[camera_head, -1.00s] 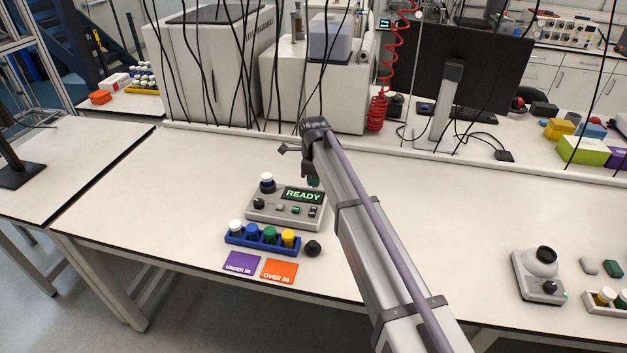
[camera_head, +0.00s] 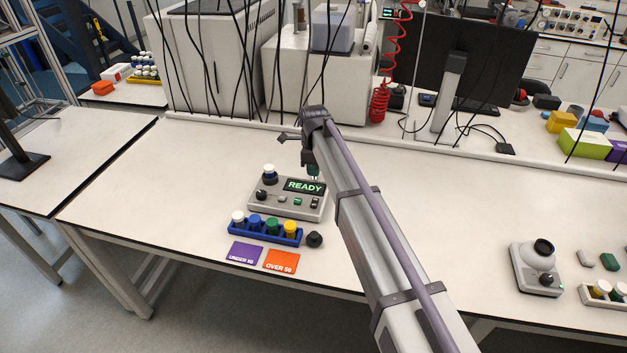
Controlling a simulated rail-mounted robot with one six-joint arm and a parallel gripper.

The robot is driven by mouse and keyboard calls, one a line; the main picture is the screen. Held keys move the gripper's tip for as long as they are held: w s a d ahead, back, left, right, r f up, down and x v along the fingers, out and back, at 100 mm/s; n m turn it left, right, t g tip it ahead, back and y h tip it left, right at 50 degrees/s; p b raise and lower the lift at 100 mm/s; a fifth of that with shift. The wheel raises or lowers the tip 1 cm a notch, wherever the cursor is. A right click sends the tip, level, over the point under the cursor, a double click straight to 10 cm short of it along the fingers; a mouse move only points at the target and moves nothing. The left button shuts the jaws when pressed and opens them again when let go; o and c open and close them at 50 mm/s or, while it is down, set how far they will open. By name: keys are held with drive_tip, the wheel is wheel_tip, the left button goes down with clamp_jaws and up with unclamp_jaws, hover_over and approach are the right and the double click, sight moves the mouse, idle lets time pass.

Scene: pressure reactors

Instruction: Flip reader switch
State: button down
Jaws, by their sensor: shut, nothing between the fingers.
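The reader (camera_head: 258,209) is a grey box on the white bench, with a lit green READY display (camera_head: 304,186). Its sloped front has a black knob (camera_head: 262,195), a grey button (camera_head: 282,198), a green button (camera_head: 297,202) and a small dark switch (camera_head: 315,203) at the right. A white-capped vial (camera_head: 269,170) stands upright in the round socket at its back left. My gripper (camera_head: 313,171) points down just above and behind the display's right end. It is shut and empty; my arm hides part of it. I see no contact with the reader.
In front of the reader are a blue rack (camera_head: 262,237) of capped vials, a black knob-like piece (camera_head: 314,240), a purple UNDER 50 card (camera_head: 245,253) and an orange OVER 50 card (camera_head: 281,261). The bench left of the reader is clear. A monitor (camera_head: 420,65) stands behind.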

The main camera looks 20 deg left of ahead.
sight(313, 204)
wheel_tip(313, 204, down, 13)
drive_tip(key=b, duration=1.2)
